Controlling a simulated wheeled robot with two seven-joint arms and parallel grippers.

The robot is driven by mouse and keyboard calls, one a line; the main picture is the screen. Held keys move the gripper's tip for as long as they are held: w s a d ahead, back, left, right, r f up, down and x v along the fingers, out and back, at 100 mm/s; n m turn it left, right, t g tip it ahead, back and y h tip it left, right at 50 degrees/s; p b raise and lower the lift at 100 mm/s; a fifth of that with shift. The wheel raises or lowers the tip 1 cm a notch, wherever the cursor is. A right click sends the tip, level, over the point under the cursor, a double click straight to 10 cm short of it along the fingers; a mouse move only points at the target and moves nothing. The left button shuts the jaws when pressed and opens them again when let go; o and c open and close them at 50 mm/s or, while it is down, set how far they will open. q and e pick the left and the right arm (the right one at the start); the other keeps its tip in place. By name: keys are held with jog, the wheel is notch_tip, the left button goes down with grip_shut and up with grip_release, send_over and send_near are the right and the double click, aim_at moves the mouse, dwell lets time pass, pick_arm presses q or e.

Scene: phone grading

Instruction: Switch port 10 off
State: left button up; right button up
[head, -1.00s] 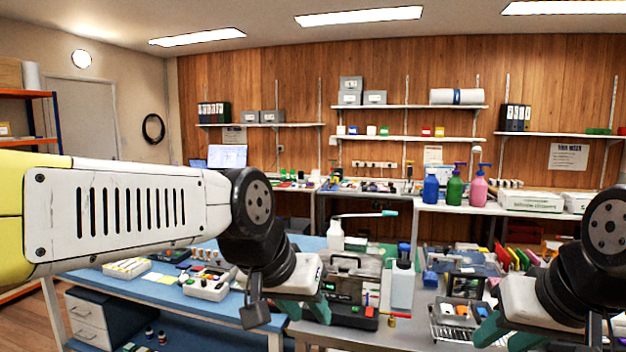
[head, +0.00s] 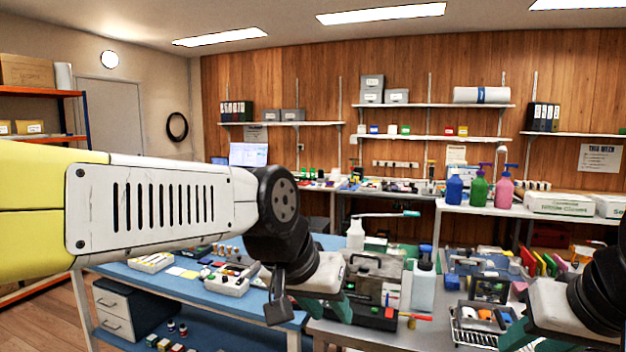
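No port marked 10 and no switch for it can be made out at this size. A white socket strip (head: 395,164) runs along the wood wall above the back bench, too small to read. My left gripper (head: 322,306) is low in the middle, its teal fingers apart, in front of a black and grey case on the grey table; nothing shows between them. My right gripper (head: 530,338) is at the lower right by a wire basket; its fingertips are partly cut off by the picture edge.
A blue-topped table (head: 215,305) with small trays stands left of my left gripper. Pump bottles (head: 478,188) stand on the bench behind.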

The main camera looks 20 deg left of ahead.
pick_arm(q)
jog(key=shift+c, duration=0.5)
grip_shut()
dwell(1.4)
